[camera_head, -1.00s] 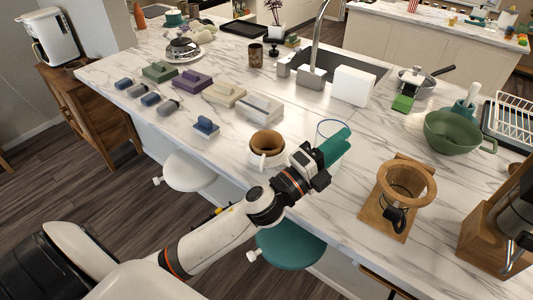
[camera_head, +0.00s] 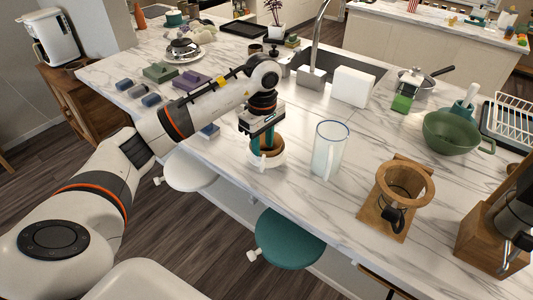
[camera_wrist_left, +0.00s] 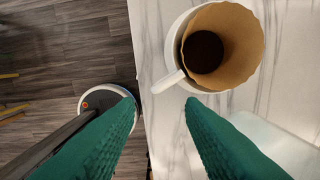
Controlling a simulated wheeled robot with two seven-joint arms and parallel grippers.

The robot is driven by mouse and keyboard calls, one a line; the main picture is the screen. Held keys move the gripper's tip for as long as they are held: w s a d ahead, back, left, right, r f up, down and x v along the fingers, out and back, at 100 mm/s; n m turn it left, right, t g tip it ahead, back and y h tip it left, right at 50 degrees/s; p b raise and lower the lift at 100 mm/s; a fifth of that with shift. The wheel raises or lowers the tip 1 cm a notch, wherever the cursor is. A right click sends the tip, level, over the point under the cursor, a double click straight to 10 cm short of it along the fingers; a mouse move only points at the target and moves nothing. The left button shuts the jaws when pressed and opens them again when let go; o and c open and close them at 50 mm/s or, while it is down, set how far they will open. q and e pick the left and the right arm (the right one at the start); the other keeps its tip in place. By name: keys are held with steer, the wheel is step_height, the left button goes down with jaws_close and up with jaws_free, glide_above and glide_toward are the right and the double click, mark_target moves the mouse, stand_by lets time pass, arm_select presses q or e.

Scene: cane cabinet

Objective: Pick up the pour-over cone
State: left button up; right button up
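The pour-over cone (camera_head: 270,161) is white with a side handle and stands on the marble counter near its front edge. In the left wrist view the cone (camera_wrist_left: 175,50) is at the upper right, with a brown paper filter (camera_wrist_left: 230,35) and dark grounds inside; its handle points toward the lower left. My left gripper (camera_head: 266,143) points down at the cone in the head view and partly hides it. In the left wrist view its teal fingers (camera_wrist_left: 160,104) are apart with nothing between them, and the handle's end lies just beyond the fingertips. My right gripper is not in view.
A clear glass jug (camera_head: 328,150) stands close to the right of the cone. A wooden stand with a ring (camera_head: 405,182) is farther right, and a green bowl (camera_head: 452,133) lies behind it. A teal stool (camera_head: 288,240) is below the counter edge.

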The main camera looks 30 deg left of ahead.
mark_target(263, 164)
arm_select(q)
step_height(263, 164, down, 4)
steer(key=shift+f+p, duration=0.25)
steer(key=shift+p, duration=0.45)
step_height(263, 164, down, 6)
steer(key=shift+d+r+p, duration=0.1)
steer(key=shift+r+p, duration=0.15)
steer(key=shift+p, duration=0.8)
steer(key=shift+f, duration=0.3)
steer(key=shift+c, duration=0.6)
steer(key=c, duration=0.6)
jaws_close()
